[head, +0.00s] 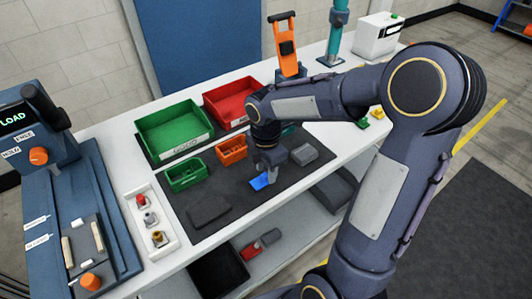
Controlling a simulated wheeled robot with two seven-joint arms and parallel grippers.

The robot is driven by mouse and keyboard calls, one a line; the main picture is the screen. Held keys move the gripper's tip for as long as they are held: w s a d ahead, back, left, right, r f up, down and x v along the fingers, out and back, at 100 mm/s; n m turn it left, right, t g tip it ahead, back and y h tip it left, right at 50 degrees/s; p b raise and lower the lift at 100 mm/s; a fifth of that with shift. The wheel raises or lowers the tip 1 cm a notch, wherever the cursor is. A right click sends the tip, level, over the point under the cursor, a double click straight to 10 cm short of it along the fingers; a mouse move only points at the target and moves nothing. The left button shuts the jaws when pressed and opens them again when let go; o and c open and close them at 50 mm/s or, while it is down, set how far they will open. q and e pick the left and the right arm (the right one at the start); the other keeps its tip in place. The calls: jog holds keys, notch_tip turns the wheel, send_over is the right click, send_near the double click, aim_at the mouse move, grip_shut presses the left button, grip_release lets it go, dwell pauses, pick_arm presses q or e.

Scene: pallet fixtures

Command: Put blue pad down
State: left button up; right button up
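The blue pad (261,181) is at the front middle of the dark mat (235,203), under my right gripper (268,170). The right gripper points down, and its fingers meet the pad's back edge, appearing shut on it. The pad is at or just above the mat; I cannot tell whether it touches. The gripper body hides part of the pad. My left gripper is not in view.
Green (173,133) and red (231,103) bins stand behind. A small green bin (187,173), an orange bin (232,150), a dark flat pad (209,208) and a grey tray (303,153) are around the gripper. Mat between the dark pad and gripper is clear.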

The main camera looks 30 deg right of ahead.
aim_at(266, 174)
notch_tip(266, 174, up, 10)
jog(key=s+a+m+t+y, duration=0.2)
jog(key=s+m, duration=0.6)
jog(key=m, duration=0.2)
jog(key=s+a+f+m+t+y, duration=0.1)
jog(key=s+a+m+t, duration=0.2)
jog(key=s+m, duration=0.5)
jog(key=m, duration=0.2)
jog(key=shift+s+a+f+m+t+y, duration=0.3)
jog(key=shift+s+a+y, duration=0.05)
jog(key=shift+y, duration=0.05)
